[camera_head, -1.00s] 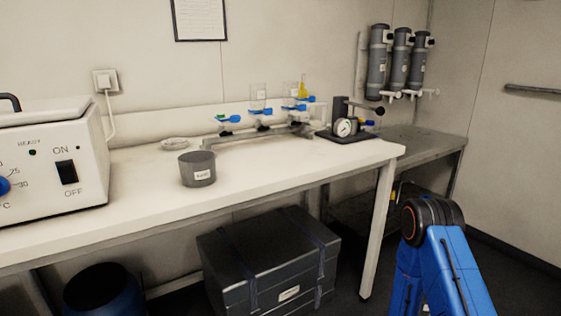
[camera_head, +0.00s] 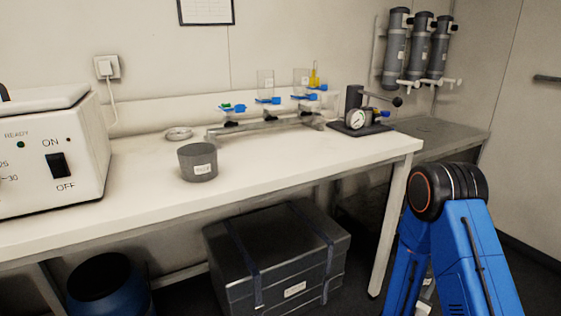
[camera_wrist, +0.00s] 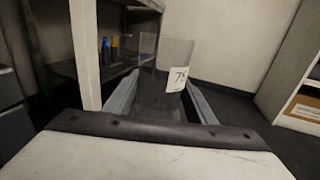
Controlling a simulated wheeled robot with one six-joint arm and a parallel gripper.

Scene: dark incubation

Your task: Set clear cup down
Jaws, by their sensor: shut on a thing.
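A clear cup (camera_wrist: 176,52) with a white label, seemingly reading "75", stands between the fingers of my gripper (camera_wrist: 162,100) in the wrist view. The fingers are shut on it, one at each side. The cup's lower part is hard to make out against the dark floor. In the head view neither the gripper nor the held cup shows, only my blue arm at the right. The white bench (camera_head: 270,165) spans the head view and has open top in front.
A grey labelled pot (camera_head: 198,163) and a small dish (camera_head: 178,134) stand on the bench. Behind are a rack (camera_head: 265,126) with blue clamps and clear vessels, and a gauge device (camera_head: 358,118). A white heater box (camera_head: 50,150) fills the left. A dark case (camera_head: 278,262) lies below.

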